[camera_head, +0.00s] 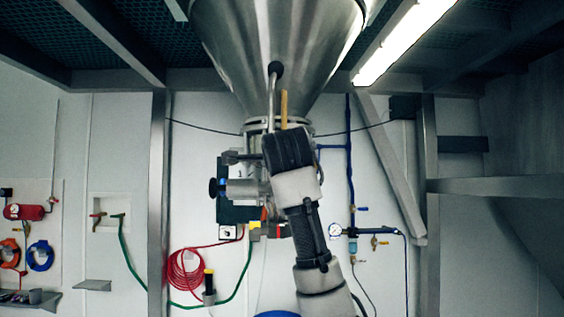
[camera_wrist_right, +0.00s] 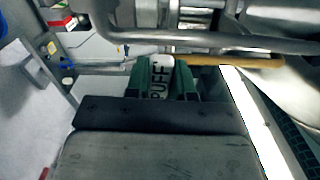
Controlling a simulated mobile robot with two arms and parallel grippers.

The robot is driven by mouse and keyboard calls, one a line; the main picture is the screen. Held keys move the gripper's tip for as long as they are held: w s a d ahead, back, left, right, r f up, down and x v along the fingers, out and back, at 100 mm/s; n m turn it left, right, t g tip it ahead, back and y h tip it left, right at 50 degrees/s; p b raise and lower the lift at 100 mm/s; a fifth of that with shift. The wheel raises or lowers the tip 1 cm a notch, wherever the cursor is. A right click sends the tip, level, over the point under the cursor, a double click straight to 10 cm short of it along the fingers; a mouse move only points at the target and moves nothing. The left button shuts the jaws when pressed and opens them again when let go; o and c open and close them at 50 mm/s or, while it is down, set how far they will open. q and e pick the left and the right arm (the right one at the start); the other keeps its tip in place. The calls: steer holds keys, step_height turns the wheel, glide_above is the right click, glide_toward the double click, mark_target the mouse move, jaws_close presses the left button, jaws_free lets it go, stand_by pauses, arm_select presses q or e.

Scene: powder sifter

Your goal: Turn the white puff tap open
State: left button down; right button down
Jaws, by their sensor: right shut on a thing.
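The white puff tap (camera_wrist_right: 158,82), with "PUFF" in black letters on it, sits between the green fingers of my right gripper (camera_wrist_right: 162,70) in the right wrist view. The gripper is shut on it. In the head view my right arm reaches up from the bottom middle, and the dark gripper body (camera_head: 287,150) hides the tap and the fingertips. A yellow bar (camera_head: 284,105) stands upright just above the gripper; it also shows in the wrist view (camera_wrist_right: 240,61), beside the fingers. My left gripper is in neither view.
A large steel hopper cone (camera_head: 330,50) hangs above the gripper, with a black-knobbed lever (camera_head: 275,70) in front. Valve parts (camera_head: 240,187) crowd the left side. A steel post (camera_head: 158,200) and a slanted brace (camera_head: 395,165) flank the arm.

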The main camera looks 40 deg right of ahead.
steer(key=shift+f+n, duration=0.3)
steer(key=shift+f, duration=0.05)
steer(key=c, duration=1)
jaws_free()
steer(key=shift+r, duration=0.1)
steer(key=shift+o, duration=0.2)
steer(key=b+v, duration=0.6)
steer(key=v, duration=0.4)
steer(key=shift+s+a, duration=0.25)
steer(key=shift+s, duration=0.05)
